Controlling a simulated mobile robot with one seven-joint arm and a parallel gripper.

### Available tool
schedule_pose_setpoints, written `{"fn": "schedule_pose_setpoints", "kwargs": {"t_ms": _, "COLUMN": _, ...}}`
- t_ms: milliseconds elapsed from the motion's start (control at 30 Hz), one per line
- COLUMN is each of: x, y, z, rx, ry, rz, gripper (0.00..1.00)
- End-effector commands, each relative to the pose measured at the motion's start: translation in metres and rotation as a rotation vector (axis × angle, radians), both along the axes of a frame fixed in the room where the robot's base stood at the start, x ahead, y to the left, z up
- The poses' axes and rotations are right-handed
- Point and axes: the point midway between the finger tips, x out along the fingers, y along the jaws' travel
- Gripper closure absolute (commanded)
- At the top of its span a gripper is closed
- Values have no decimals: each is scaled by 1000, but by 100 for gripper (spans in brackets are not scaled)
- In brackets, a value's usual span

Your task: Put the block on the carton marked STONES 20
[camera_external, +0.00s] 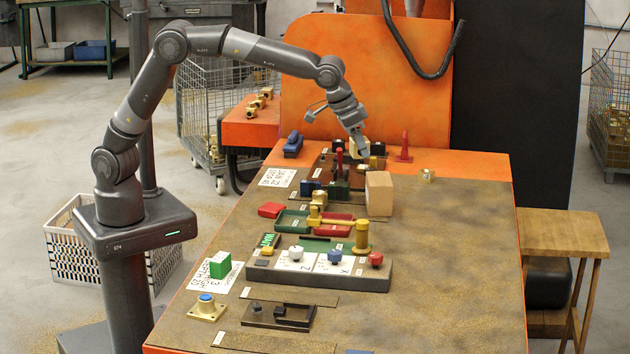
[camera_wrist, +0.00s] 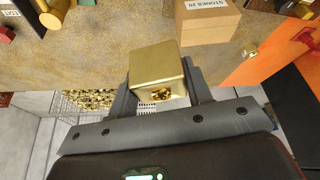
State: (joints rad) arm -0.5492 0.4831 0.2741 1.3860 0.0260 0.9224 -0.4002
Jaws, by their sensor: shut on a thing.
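My gripper (camera_wrist: 160,88) is shut on a brass block (camera_wrist: 158,62), a square, gold-coloured piece held between the two fingers. In the external view my gripper (camera_external: 362,150) hangs over the far part of the table, where the held block is hard to tell from the things behind it. The carton marked STONES 20 (camera_wrist: 207,28) is a light brown box with a white label. It lies beyond the block and to its right in the wrist view, apart from it. In the external view the carton (camera_external: 379,194) stands on the table below and slightly right of my gripper.
A brass post (camera_external: 362,236) and a grey tray with knobs (camera_external: 320,272) are nearer. The table's right side (camera_external: 460,260) is clear. A blue piece (camera_external: 293,144) lies far left.

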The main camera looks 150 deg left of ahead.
Motion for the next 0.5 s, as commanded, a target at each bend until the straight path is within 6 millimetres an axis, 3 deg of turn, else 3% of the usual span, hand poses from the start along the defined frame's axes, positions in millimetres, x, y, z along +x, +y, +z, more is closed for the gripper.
{"fn": "schedule_pose_setpoints", "kwargs": {"t_ms": 167, "x": -18, "y": 13, "z": 3, "rx": 0, "ry": -1, "rz": 23, "gripper": 98}}
{"fn": "schedule_pose_setpoints", "kwargs": {"t_ms": 500, "x": -43, "y": 80, "z": -40, "rx": -1, "ry": -1, "rz": 24, "gripper": 98}}
